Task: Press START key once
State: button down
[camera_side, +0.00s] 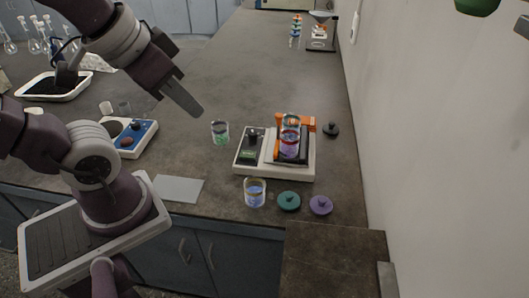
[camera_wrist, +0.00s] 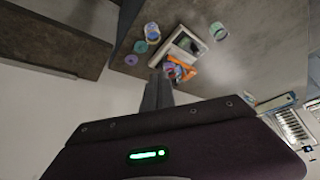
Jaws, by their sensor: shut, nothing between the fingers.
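The sieve shaker (camera_side: 305,168) is a white-based unit on the bench with a dark control panel (camera_side: 250,146) on its left part. The panel carries a small green-lit area and a dark knob, but the START key is too small to make out. A stack of sieves (camera_side: 290,138) stands on its right part, held by an orange clamp (camera_side: 308,123). My gripper (camera_side: 198,112) is shut and empty, in the air to the upper left of the shaker. In the wrist view, the shaker (camera_wrist: 187,43) lies beyond my shut fingers (camera_wrist: 158,78), which partly overlap the orange clamp.
Glass jars (camera_side: 220,132) and (camera_side: 255,193) stand left of and in front of the shaker. Teal (camera_side: 289,201), purple (camera_side: 321,205) and dark (camera_side: 331,129) lids lie around it. A blue-panelled device (camera_side: 133,137) and a grey plate (camera_side: 179,190) lie left.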

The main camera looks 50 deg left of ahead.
jog(key=w+a+n+t+y, duration=0.2)
jog(key=w+a+y, duration=0.2)
jog(key=w+a, duration=0.8)
jog(key=h, duration=1)
send_over(244, 154)
notch_tip(244, 154, down, 17)
jog(key=shift+f, duration=0.15)
jog(key=shift+w, duration=0.1)
jog(key=shift+f, duration=4.4)
jog(key=shift+f, duration=0.4)
